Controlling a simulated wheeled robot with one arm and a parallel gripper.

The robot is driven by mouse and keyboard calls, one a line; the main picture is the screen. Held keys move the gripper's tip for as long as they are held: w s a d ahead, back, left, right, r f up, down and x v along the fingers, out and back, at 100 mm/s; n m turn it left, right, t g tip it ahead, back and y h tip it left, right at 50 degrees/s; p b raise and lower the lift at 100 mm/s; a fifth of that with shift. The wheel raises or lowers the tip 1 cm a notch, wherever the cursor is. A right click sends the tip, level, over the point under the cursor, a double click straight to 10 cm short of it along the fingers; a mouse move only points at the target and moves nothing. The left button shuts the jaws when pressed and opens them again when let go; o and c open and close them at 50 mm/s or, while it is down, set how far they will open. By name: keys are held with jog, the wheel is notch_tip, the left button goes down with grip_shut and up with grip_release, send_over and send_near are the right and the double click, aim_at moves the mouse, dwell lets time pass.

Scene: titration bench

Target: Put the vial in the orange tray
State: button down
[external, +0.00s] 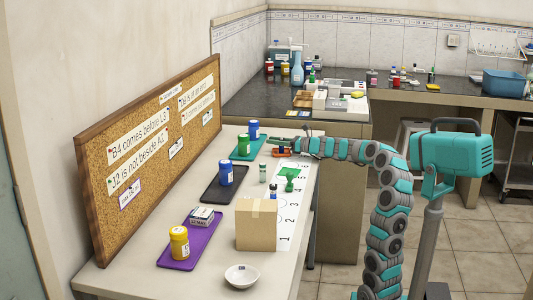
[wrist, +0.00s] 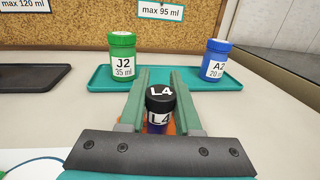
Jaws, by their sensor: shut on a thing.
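The vial (wrist: 161,105) has a black cap marked L4 and a label with L4. In the wrist view it stands upright between the two fingers of my gripper (wrist: 161,82), which is shut on it. In the external view my gripper (external: 277,143) is at the far end of the white table, and the vial is too small to make out there. The orange tray (external: 283,153) lies right under my gripper. Orange shows around the vial's lower part in the wrist view. Whether the vial's base touches the tray is hidden.
A teal tray (wrist: 98,78) with a green J2 jar (wrist: 122,54) and blue A2 jar (wrist: 215,60) lies just beyond. A black tray (external: 224,183), purple tray (external: 176,257), cardboard box (external: 256,225) and white bowl (external: 242,276) stand nearer. A corkboard (external: 150,150) lines the left.

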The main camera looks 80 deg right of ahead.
jog(key=c, duration=0.6)
grip_release()
jog(key=shift+s+r, duration=0.1)
jog(key=shift+r, duration=0.1)
jog(key=s, duration=0.4)
jog(key=s+a, duration=0.1)
jog(key=s, duration=0.2)
jog(key=s+a+p, duration=0.1)
jog(key=s, duration=0.3)
jog(key=shift+s, duration=0.35)
